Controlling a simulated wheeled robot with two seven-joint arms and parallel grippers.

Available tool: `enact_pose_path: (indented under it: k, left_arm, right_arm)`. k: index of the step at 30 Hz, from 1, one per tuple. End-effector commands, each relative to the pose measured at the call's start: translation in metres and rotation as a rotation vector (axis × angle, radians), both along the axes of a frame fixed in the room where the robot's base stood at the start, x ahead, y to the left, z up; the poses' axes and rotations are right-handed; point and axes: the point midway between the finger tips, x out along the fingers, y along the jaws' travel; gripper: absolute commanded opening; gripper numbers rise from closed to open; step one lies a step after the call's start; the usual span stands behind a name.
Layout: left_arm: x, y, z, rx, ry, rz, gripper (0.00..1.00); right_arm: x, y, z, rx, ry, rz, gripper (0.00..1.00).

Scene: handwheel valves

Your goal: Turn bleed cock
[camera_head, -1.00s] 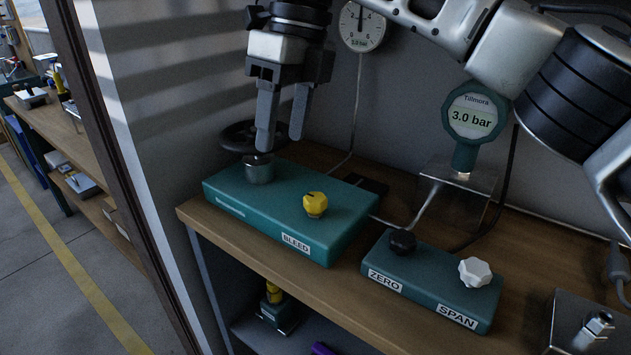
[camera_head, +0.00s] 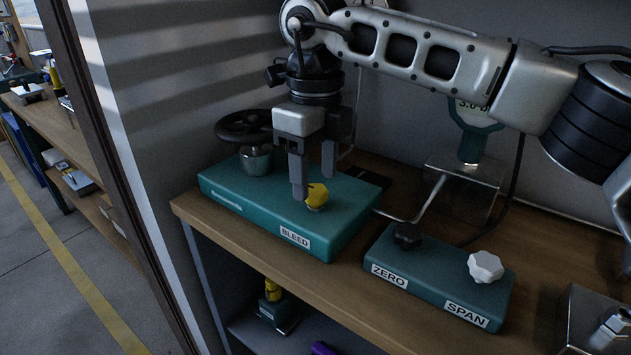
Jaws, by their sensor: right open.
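The yellow bleed cock (camera_head: 317,196) is a small knob on top of the teal block (camera_head: 243,203), above the "BLEED" label (camera_head: 295,237). My right gripper (camera_head: 313,188) reaches in from the right and points down at the knob. Its fingers are apart, one in front and to the left of the knob, the other behind and to the right. I cannot tell whether either finger touches it. The gripper is empty. A black handwheel (camera_head: 245,127) stands on the same block, left of the gripper. My left gripper is not in view.
A second teal block with a black ZERO knob (camera_head: 407,236) and a white SPAN knob (camera_head: 485,267) sits to the right on the wooden bench (camera_head: 345,278). A digital gauge (camera_head: 472,125) stands behind, partly hidden by my arm. A metal fitting (camera_head: 603,332) is at far right.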

Motion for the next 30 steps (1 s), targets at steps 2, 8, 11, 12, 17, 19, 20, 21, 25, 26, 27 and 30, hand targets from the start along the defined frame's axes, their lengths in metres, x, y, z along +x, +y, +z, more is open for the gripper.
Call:
enact_pose_path:
  k: [2, 8, 11, 12, 17, 19, 20, 21, 25, 26, 27, 30]
  left_arm:
    - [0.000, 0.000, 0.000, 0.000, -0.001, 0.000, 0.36]
    - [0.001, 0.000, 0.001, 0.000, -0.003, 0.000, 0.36]
    - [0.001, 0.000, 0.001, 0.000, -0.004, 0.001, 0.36]
    - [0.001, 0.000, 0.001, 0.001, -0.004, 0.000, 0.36]
    - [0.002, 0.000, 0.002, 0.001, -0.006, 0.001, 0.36]
    - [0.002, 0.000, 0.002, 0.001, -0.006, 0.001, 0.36]
    - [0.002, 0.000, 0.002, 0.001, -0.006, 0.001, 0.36]
    - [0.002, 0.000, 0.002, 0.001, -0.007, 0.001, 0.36]
    - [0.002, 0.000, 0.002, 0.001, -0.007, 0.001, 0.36]
    - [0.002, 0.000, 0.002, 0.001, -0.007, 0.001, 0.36]
    - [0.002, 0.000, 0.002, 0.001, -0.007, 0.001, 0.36]
    - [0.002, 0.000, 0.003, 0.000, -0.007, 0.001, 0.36]
  right_arm:
    - [0.000, 0.000, -0.010, 0.000, 0.001, -0.001, 0.54]
    - [0.000, 0.000, -0.019, 0.001, 0.001, 0.000, 0.54]
    - [0.000, 0.000, -0.019, 0.001, 0.000, 0.000, 0.54]
    - [0.000, 0.000, -0.019, 0.001, 0.000, 0.000, 0.54]
    - [0.000, 0.000, -0.019, 0.001, 0.000, 0.000, 0.37]
    - [0.000, 0.000, -0.019, 0.001, 0.000, 0.000, 0.17]
    - [0.000, 0.000, -0.019, 0.001, 0.000, 0.000, 0.09]
    - [0.000, 0.000, -0.019, 0.001, 0.000, 0.000, 0.09]
    - [0.000, 0.000, -0.019, 0.001, 0.000, 0.002, 0.09]
    - [0.000, 0.000, -0.019, 0.001, 0.000, 0.004, 0.09]
    - [0.000, 0.000, -0.019, 0.001, 0.000, 0.008, 0.09]
    - [0.000, 0.000, -0.018, 0.002, 0.001, 0.030, 0.09]
